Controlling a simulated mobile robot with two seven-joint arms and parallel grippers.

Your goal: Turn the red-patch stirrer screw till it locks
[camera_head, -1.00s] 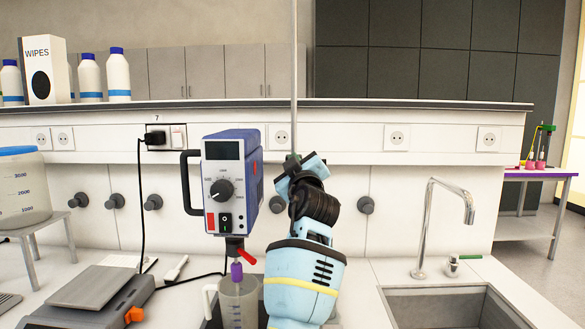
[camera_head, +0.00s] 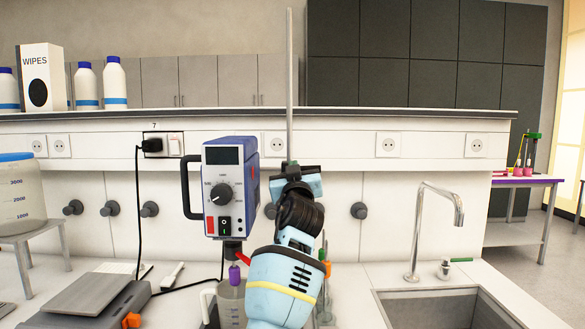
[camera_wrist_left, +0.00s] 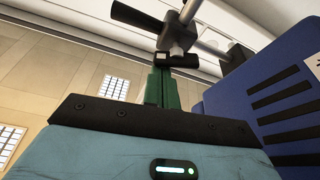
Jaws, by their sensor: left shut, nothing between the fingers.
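My left gripper (camera_head: 290,168) is beside the stirrer, near the rod. In the left wrist view its green fingers (camera_wrist_left: 162,85) are shut and empty, their tips just below a metal clamp on the rod. My right gripper is out of view.
A beaker (camera_head: 230,305) stands under the stirrer's purple-tipped shaft. A scale (camera_head: 90,295) and a large container (camera_head: 20,195) are at the left. A sink (camera_head: 435,305) with a tap (camera_head: 440,190) is at the right.

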